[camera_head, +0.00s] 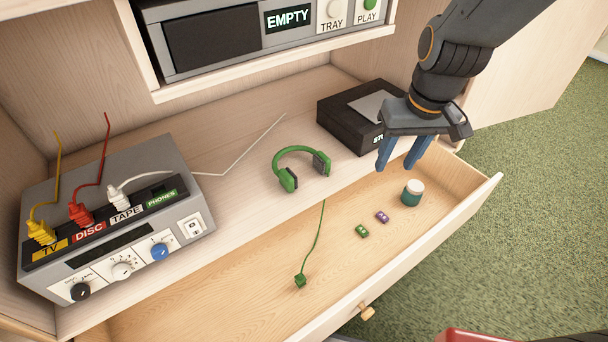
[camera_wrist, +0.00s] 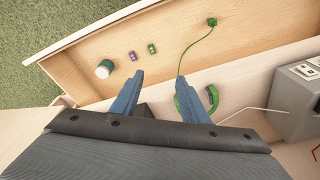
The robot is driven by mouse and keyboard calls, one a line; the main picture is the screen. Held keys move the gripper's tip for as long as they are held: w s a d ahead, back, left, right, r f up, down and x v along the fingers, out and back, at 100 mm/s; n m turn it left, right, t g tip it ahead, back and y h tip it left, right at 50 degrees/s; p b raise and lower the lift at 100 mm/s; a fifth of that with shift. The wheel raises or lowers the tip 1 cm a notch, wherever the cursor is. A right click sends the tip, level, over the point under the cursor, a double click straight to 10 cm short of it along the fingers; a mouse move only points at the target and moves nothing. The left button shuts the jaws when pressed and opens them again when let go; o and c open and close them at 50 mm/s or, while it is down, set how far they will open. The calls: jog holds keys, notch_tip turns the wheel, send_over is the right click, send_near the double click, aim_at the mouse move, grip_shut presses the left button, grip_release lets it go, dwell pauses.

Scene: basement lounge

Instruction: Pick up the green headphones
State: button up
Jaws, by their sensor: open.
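The green headphones (camera_head: 300,165) stand on the cabinet shelf between the grey switch box and the black box, their band arched toward the back. A green cable hangs from the shelf into the open drawer and ends in a green plug (camera_head: 300,280). In the wrist view the headphones (camera_wrist: 213,97) are partly hidden behind the right finger. My gripper (camera_head: 404,165) is open and empty, with blue fingers pointing down, right of the headphones and apart from them. Its fingers also show in the wrist view (camera_wrist: 160,95).
The grey switch box (camera_head: 110,262) with yellow, red and white plugs stands left. A black box (camera_head: 345,115) sits right of the headphones. The open drawer (camera_head: 235,290) holds a jar (camera_head: 412,192) and small green (camera_head: 362,230) and purple (camera_head: 382,216) items. A player (camera_head: 250,35) sits above.

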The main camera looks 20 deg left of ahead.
jog(key=w+a+f+n+y+b, duration=0.1)
jog(key=w+a+f+n+b, duration=0.2)
jog(key=a, duration=0.5)
jog(key=w+a+f+n+b, duration=0.1)
jog(key=w+a+f+b, duration=0.2)
jog(key=a+f, duration=0.35)
jog(key=n+t+y+b, duration=0.1)
jog(key=n+b, duration=0.1)
jog(key=b, duration=0.2)
send_near(282, 169)
jog(key=f, duration=0.1)
jog(key=w+f, duration=0.1)
jog(key=f, duration=0.1)
jog(key=shift+d, duration=0.2)
jog(key=shift+a+f, duration=0.2)
jog(key=shift+a, duration=0.05)
jog(key=x, duration=0.2)
jog(key=b+x, duration=0.1)
jog(key=x, duration=0.4)
jog(key=shift+s+a+f, duration=0.1)
jog(key=shift+a+f, duration=0.05)
jog(key=shift+a, duration=0.25)
jog(key=shift+y, duration=0.3)
grip_shut()
